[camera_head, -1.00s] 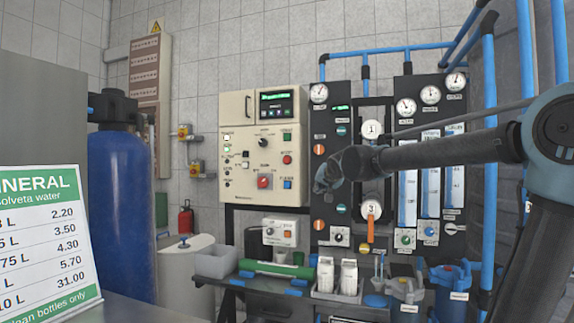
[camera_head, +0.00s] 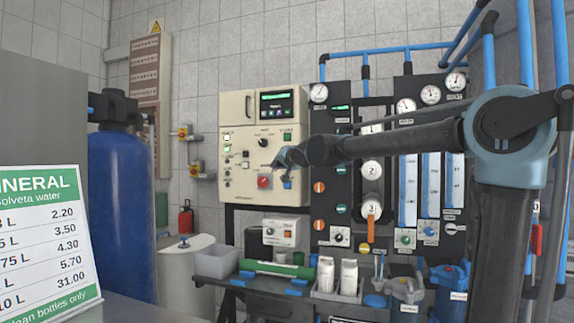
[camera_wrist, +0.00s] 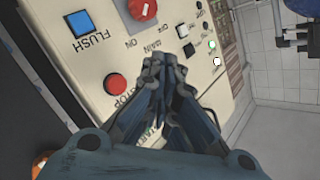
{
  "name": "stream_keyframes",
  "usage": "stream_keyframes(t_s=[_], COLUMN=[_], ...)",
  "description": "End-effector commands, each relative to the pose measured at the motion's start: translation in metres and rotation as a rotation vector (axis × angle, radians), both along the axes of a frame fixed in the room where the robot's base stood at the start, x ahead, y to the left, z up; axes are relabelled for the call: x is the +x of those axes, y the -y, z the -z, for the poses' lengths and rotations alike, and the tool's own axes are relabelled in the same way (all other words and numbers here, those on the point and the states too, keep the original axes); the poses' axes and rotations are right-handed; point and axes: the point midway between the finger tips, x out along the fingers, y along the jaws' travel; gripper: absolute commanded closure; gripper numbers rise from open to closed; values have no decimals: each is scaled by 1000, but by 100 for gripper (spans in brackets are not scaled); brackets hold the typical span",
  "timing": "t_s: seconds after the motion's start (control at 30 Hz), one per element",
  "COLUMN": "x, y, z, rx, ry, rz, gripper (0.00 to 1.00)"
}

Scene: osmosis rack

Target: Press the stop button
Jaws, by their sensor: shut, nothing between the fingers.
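The stop button is a red round button (camera_wrist: 115,84) with the partly hidden label "STOP", on a cream control box (camera_head: 238,192). In the wrist view it is left of my fingertips, clear of them. In the head view my gripper (camera_head: 277,163) is in front of the box's right side and hides the stop button. My gripper (camera_wrist: 162,66) is shut and empty, its tips together over the panel. I cannot tell whether it touches. A "START" label lies partly under the fingers; the start button shows green (camera_head: 287,137) in the head view.
A blue flush button (camera_wrist: 80,24) and a red main switch (camera_wrist: 142,9) are near the stop button. A black gauge panel (camera_head: 330,135) stands right of the box. A blue tank (camera_head: 122,215) stands left.

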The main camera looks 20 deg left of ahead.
Motion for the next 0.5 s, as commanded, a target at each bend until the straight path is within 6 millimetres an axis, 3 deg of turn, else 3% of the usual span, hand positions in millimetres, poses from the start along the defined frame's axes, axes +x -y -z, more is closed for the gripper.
stream_keyframes(t_s=[0.5], x=[41], y=[4], z=[0], rx=[0], ry=[-1], rz=[2], gripper=[100])
